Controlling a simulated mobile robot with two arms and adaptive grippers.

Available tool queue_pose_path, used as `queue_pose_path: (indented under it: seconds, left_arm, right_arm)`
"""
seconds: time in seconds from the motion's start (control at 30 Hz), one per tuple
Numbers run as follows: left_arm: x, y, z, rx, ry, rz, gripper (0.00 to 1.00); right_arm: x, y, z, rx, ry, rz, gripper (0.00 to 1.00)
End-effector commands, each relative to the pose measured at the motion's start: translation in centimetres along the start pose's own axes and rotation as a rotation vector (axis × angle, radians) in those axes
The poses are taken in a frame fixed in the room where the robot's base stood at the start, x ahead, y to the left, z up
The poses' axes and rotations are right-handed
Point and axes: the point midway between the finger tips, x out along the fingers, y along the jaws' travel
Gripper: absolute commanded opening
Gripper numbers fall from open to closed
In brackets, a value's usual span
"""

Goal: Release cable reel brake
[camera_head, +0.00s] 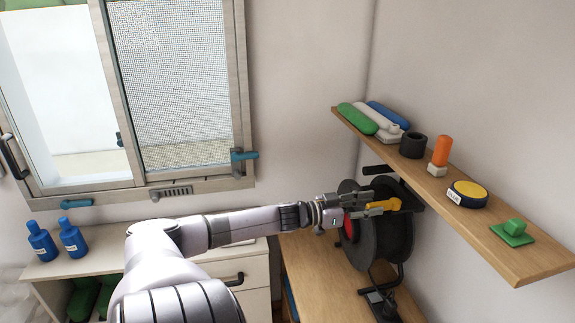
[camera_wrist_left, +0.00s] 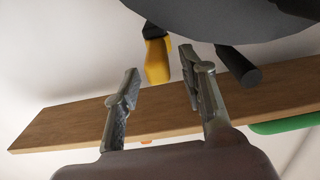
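The cable reel (camera_head: 385,238) is black with a red centre and stands on a wooden bench near the corner. Its yellow brake lever (camera_head: 385,204) sticks out at the upper side of the reel. My left gripper (camera_head: 372,203) is open at the reel, with its fingers pointing at the lever. In the left wrist view, the lever (camera_wrist_left: 156,60) shows between the two fingertips of the gripper (camera_wrist_left: 160,64), with a gap to each finger. How deep it sits between them is hard to tell. My right gripper is not in view.
A window (camera_head: 180,90) is at the left. Two blue bottles (camera_head: 70,237) stand on a white cabinet. A dark handle (camera_wrist_left: 238,68) juts beside the fingers.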

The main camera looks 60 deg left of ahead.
Motion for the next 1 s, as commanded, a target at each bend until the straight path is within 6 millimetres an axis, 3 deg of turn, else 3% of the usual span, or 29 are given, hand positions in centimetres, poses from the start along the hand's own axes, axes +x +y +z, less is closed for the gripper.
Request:
queue_pose_path:
  seconds: [0.57,1.0]
  left_arm:
    - [-7.3,0.1,0.1,-0.003,-0.003,-0.002,0.38]
    - [-15.1,-0.2,0.5,-0.001,-0.006,-0.011,0.38]
  right_arm:
    - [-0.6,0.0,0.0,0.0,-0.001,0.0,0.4]
    - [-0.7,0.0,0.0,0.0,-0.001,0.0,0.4]
